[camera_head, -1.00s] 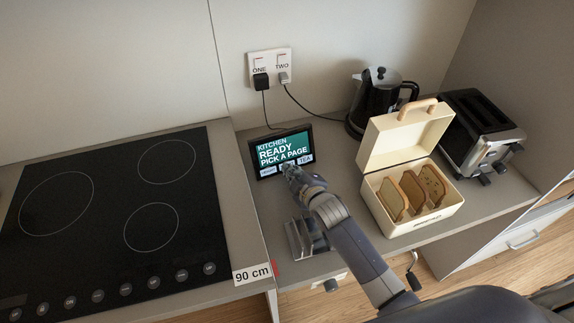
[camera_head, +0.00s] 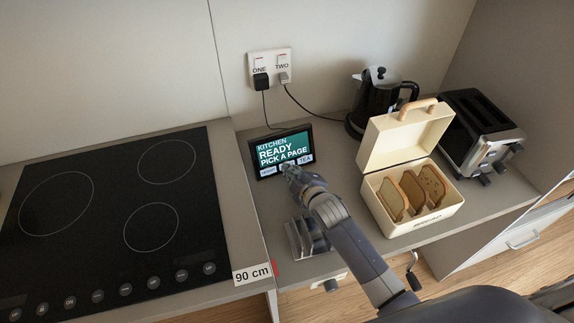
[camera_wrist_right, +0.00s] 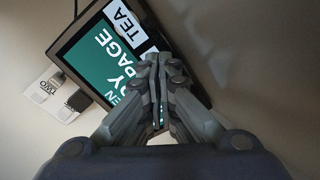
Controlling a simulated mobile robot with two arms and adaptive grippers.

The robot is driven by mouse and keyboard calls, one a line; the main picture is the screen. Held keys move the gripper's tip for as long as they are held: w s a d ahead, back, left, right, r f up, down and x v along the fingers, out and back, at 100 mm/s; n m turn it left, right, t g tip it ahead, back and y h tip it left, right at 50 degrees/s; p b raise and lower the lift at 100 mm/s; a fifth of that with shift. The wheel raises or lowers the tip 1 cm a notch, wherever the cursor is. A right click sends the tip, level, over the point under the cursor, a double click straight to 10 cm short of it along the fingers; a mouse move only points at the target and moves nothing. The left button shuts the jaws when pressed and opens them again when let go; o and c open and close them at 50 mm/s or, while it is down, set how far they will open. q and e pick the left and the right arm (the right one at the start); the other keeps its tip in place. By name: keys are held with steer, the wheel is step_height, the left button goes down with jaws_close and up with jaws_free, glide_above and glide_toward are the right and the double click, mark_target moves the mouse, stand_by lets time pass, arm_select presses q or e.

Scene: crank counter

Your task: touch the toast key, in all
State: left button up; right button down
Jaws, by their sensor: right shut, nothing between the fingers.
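The kitchen screen (camera_head: 282,151) stands on the counter and reads "KITCHEN READY PICK A PAGE". A row of keys runs along its lower edge. The TEA key (camera_head: 305,158) is at the right end, and another key (camera_head: 267,170) is at the left end. The middle key is mostly hidden behind my right gripper (camera_head: 287,168). That gripper is shut and empty, with its tips at the lower middle of the screen. In the right wrist view, the shut fingers (camera_wrist_right: 153,62) overlap the screen (camera_wrist_right: 100,62) beside the TEA key (camera_wrist_right: 124,18). Whether they touch it cannot be told.
A cream bread box (camera_head: 405,219) with toast slices stands open to the right. Behind it are a toaster (camera_head: 483,140) and a black kettle (camera_head: 378,100). A hob (camera_head: 100,215) lies to the left. A metal rack (camera_head: 302,238) stands below the gripper.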

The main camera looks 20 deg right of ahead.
steer(key=shift+b+x, duration=0.45)
steer(key=shift+x, duration=0.3)
steer(key=p+v, duration=0.3)
steer(key=shift+s+r+p, duration=0.2)
steer(key=shift+r+p, duration=0.1)
steer(key=shift+p, duration=0.05)
steer(key=shift+s+d+r+p, duration=0.15)
steer(key=shift+s+p, duration=0.25)
steer(key=shift+s, duration=0.3)
